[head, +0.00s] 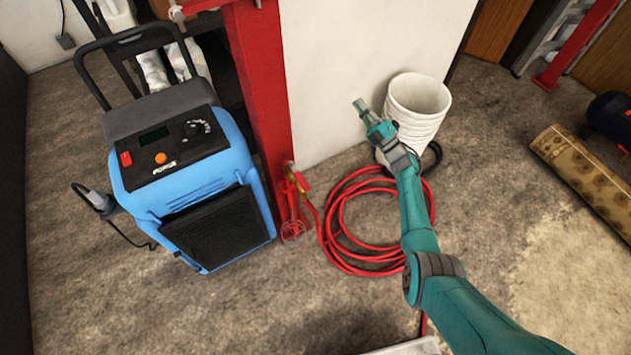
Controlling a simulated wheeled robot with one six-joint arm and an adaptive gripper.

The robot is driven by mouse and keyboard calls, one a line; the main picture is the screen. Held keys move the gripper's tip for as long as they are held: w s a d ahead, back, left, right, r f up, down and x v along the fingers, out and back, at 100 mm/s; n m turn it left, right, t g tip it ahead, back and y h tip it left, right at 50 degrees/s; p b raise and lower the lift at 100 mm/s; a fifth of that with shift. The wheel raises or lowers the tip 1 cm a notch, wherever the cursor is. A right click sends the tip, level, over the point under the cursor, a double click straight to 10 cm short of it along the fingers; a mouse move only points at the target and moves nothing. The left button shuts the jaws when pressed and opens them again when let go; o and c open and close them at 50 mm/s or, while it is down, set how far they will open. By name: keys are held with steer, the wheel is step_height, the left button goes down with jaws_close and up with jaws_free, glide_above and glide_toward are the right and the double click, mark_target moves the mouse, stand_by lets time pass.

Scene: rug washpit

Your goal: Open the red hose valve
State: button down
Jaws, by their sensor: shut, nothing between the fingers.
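I cannot tell how far the valve is turned.
A blue wheeled machine (205,205) stands close to the left of the valve. The red post (262,90) rises behind it. The white bucket (423,95) stands behind my arm. A rolled patterned rug (580,172) lies at the right. The floor in front of the valve is mostly clear.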

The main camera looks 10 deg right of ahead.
steer(key=s+d+f+m+h, duration=0.2)
steer(key=d+f+m+h, duration=0.2)
steer(key=d+m+h, duration=0.5)
steer(key=s+d+f+m+h, duration=0.25)
steer(key=d+m+h, duration=0.35)
steer(key=m+h, duration=0.4)
steer(key=m+g+y, duration=0.5)
steer(key=m+y, duration=0.8)
steer(key=y, duration=0.4)
glide_toward(299, 176)
steer(key=shift+w+a+f, duration=0.1)
steer(key=shift+w+a, duration=0.1)
steer(key=shift+w, duration=0.7)
steer(key=shift+w+a+f, duration=0.15)
steer(key=shift+w+a, duration=0.05)
steer(key=shift+w, duration=0.7)
steer(key=shift+w+a+f, duration=0.1)
steer(key=shift+w+a, duration=0.1)
steer(key=shift+w, duration=0.7)
